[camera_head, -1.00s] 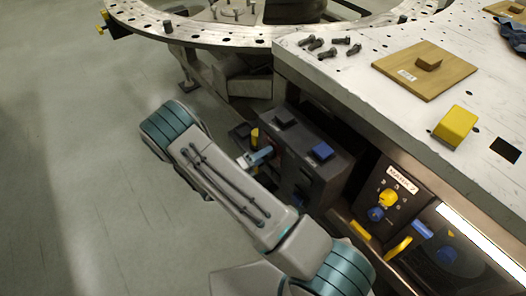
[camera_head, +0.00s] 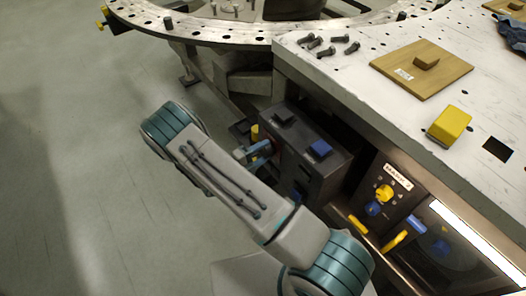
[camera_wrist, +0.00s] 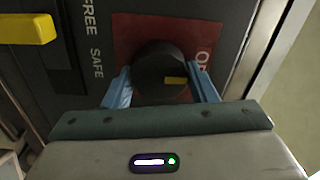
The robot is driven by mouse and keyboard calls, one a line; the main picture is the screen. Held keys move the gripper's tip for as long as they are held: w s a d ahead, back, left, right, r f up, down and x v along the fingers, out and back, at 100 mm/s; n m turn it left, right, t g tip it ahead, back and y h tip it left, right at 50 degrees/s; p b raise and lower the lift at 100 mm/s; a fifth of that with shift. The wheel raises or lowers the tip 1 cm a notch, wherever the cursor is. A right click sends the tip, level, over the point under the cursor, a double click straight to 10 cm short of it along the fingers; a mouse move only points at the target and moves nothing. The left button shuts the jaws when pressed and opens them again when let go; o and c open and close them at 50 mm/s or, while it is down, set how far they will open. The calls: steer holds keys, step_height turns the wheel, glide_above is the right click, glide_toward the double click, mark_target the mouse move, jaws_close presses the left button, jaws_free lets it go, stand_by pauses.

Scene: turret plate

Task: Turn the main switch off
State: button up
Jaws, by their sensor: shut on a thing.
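A round black knob (camera_wrist: 158,64) with a short yellow mark sits on a red plate (camera_wrist: 126,30) in the wrist view. The mark is on the knob's lower right, lying nearly level. White lettering right of the knob is partly hidden by a finger. My gripper (camera_wrist: 162,85) is shut on the knob, one blue finger on each side. In the head view my gripper (camera_head: 256,150) meets the left face of a dark control box (camera_head: 318,172); the knob is hard to make out there.
A yellow handle (camera_wrist: 26,28) is left of the knob, near the words FREE and SAFE. The steel table (camera_head: 350,75) overhangs the panels.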

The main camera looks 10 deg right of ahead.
steer(key=o, duration=1)
steer(key=b+v, duration=0.1)
steer(key=v, duration=1.3)
steer(key=shift+w, duration=0.1)
steer(key=shift+r, duration=0.15)
